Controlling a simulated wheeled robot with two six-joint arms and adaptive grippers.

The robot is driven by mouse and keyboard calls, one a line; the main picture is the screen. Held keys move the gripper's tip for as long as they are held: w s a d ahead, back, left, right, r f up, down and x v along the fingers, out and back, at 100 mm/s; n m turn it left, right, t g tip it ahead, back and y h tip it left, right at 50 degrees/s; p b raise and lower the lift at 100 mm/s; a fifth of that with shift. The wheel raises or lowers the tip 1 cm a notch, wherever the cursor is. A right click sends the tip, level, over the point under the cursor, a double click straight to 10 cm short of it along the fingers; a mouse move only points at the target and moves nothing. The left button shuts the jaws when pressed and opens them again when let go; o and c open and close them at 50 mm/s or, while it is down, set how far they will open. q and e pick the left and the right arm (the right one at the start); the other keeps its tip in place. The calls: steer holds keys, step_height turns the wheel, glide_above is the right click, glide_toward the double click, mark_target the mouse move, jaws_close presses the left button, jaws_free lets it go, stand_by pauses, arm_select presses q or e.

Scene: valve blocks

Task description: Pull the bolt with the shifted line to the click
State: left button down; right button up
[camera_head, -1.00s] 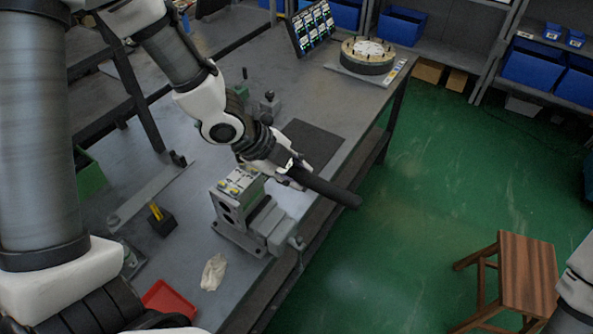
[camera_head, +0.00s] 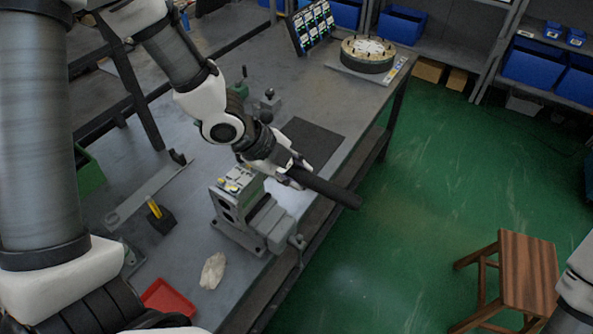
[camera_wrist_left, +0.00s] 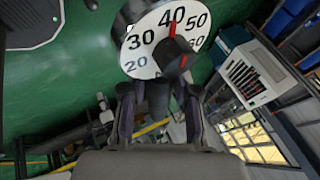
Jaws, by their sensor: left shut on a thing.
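The grey valve block (camera_head: 240,208) stands on the workbench. Yellow marks (camera_head: 235,184) show on its top face; they are too small to tell which bolt has the shifted line. My left gripper (camera_head: 298,173) is beside and above the block, shut on a dark tool with a long black handle (camera_head: 330,190) that reaches right past the bench edge. In the left wrist view the gripper (camera_wrist_left: 157,105) has the dark shaft between its fingers. Beyond it is a white dial (camera_wrist_left: 143,50) numbered 20 to 60, with a red mark at 40. The tool's other end is hidden.
A crumpled cloth (camera_head: 213,270) and a red tray (camera_head: 168,301) lie at the near end of the bench. A black stand with a yellow piece (camera_head: 159,216) is left of the block. A wooden stool (camera_head: 526,270) stands on the open green floor.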

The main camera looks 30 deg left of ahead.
arm_select(q)
steer(key=shift+f+b, duration=0.45)
steer(key=shift+f, duration=0.05)
steer(key=shift+r, duration=0.1)
steer(key=shift+s+a+m+g+h+p, duration=0.2)
steer(key=shift+s+m+g+h+p, duration=0.15)
steer(key=shift+s+m+p, duration=0.7)
steer(key=shift+s, duration=0.15)
steer(key=s+p, duration=0.1)
steer(key=p, duration=0.1)
steer(key=s+m+g+p, duration=0.1)
steer(key=shift+s+a+m+h+p, duration=0.15)
steer(key=shift+a+m+h+p, duration=0.1)
steer(key=shift+a+p, duration=0.15)
